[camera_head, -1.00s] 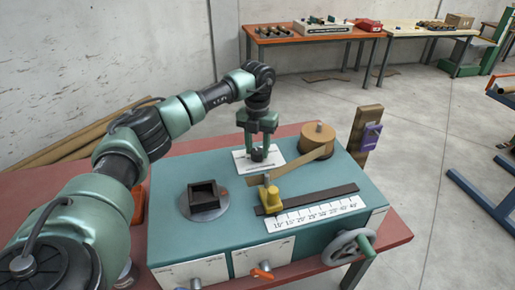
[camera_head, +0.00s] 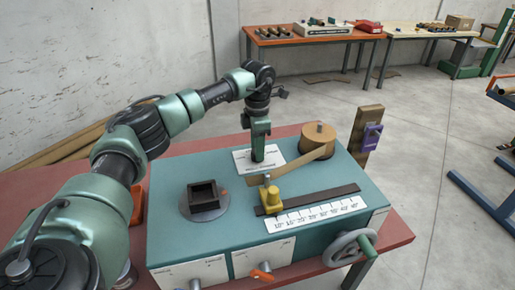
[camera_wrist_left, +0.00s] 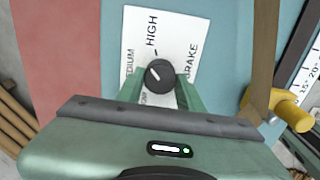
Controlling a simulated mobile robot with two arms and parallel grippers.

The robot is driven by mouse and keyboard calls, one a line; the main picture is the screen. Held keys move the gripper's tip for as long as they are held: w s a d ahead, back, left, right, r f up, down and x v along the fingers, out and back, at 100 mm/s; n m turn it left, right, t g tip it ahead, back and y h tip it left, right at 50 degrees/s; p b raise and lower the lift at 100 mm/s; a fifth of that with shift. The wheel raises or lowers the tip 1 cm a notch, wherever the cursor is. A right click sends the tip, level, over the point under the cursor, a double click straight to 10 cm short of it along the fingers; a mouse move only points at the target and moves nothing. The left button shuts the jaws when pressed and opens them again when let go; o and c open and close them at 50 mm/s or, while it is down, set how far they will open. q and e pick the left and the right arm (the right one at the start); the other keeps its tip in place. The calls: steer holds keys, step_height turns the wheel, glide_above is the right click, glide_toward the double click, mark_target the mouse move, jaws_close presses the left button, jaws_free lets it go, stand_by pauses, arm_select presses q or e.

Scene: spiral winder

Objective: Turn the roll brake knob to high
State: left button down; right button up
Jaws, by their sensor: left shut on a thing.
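The roll brake knob (camera_wrist_left: 159,73) is a small black round knob with a white pointer line. It sits on a white label plate (camera_wrist_left: 170,25) reading HIGH, MEDIUM and BRAKE in the left wrist view. The pointer line slants toward the upper left, on the side between MEDIUM and HIGH; its exact setting is hard to tell. My left gripper (camera_head: 257,157) points down over the plate (camera_head: 242,160) in the head view, its fingers shut around the knob, which they hide there. My right gripper is not in view.
A brown paper roll (camera_head: 318,135) with its strip stands right of the gripper. A yellow clamp (camera_head: 272,200), a ruler scale (camera_head: 315,214) and a black square holder (camera_head: 203,195) occupy the teal machine top (camera_head: 235,225). A handwheel (camera_head: 350,248) is at the front right.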

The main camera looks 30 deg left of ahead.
arm_select(q)
steer(key=m, duration=0.4)
steer(key=shift+w+r+m, duration=0.1)
steer(key=shift+r+m, duration=0.05)
steer(key=shift+m, duration=0.25)
stand_by(0.4)
steer(key=c, duration=0.9)
jaws_free()
